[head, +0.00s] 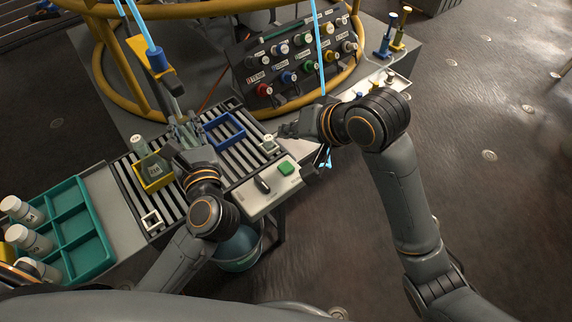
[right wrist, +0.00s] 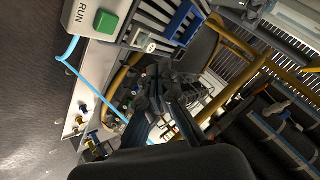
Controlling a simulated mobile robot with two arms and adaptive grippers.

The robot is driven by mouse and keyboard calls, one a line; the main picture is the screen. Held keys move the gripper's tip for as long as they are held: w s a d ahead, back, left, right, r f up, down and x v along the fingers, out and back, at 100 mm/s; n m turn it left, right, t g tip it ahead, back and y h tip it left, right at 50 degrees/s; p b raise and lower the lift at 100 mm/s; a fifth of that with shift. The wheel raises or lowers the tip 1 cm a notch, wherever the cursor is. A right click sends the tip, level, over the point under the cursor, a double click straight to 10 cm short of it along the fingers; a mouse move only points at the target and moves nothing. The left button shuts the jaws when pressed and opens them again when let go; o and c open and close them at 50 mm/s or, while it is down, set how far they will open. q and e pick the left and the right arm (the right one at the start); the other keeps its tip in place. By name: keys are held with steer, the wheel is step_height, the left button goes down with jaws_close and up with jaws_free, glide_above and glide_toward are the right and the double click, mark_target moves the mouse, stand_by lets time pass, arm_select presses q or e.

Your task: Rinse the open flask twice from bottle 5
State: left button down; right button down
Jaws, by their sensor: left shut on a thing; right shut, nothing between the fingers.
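A grey-green flask (head: 143,150) stands tilted in the picture in a yellow square holder (head: 148,183) on the slatted bench. Its label is too small to read surely. My left gripper (head: 180,128) is just right of it, below a hanging spout (head: 173,86). It is shut on a pale grey-green object mostly hidden by the fingers. My right gripper (head: 284,131) is shut and empty, above the bench's right edge; its fingers also show in the right wrist view (right wrist: 158,84).
A green RUN button (head: 286,168) is at the front right. A teal compartment tray (head: 92,243) is at left. A valve panel (head: 261,76) and yellow rails stand behind.

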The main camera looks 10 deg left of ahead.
mark_target(289, 169)
stand_by(0.3)
steer(key=shift+f, duration=4.4)
steer(key=shift+f, duration=0.4)
steer(key=shift+f, duration=0.5)
steer(key=shift+r, duration=0.95)
steer(key=shift+r, duration=2.5)
